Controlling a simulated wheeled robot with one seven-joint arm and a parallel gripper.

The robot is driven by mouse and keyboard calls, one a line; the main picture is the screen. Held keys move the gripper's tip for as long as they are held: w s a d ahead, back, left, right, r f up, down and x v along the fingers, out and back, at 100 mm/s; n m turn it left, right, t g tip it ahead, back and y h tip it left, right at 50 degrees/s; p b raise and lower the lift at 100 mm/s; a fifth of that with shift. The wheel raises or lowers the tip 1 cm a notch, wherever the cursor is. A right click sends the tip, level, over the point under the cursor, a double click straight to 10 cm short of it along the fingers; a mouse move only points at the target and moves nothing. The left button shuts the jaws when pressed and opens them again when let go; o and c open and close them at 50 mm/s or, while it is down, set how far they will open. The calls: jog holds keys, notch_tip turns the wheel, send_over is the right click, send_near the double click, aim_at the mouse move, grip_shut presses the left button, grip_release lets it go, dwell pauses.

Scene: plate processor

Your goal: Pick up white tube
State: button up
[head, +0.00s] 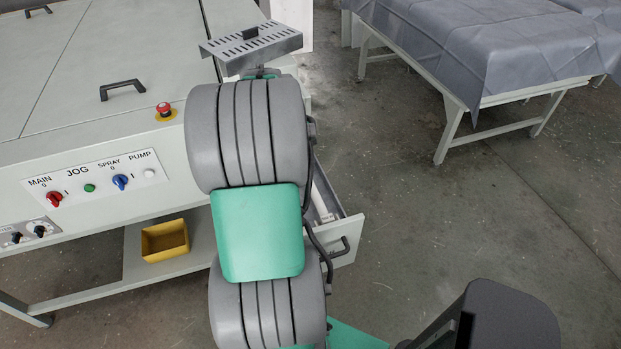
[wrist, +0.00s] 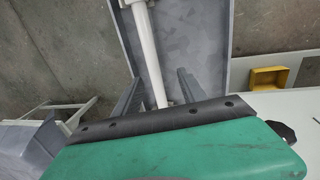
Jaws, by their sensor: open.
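The white tube (wrist: 147,55) lies in an open grey drawer (wrist: 200,35), running lengthwise along it in the wrist view. My gripper (wrist: 158,88) is open, with one finger on each side of the tube in that view. I cannot tell how far the fingertips are above it. The tube's near end is partly hidden by my gripper's body. In the head view, my arm hides the gripper and most of the drawer; only the drawer's front (head: 349,238) and a sliver of the tube (head: 320,201) show.
The machine (head: 60,150) with switches and a red stop button (head: 165,110) stands at left. A yellow bin (head: 165,241) sits on its lower shelf. A cloth-covered table (head: 500,50) is at back right; floor between is clear.

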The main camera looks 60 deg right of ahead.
aim_at(311, 185)
jog(key=f, duration=0.2)
jog(key=s+d+f+p, duration=0.1)
jog(key=f, duration=0.2)
jog(key=s+d+f+p, duration=0.1)
jog(key=f, duration=0.2)
jog(key=shift+s, duration=0.1)
jog(key=shift+c, duration=0.4)
grip_shut()
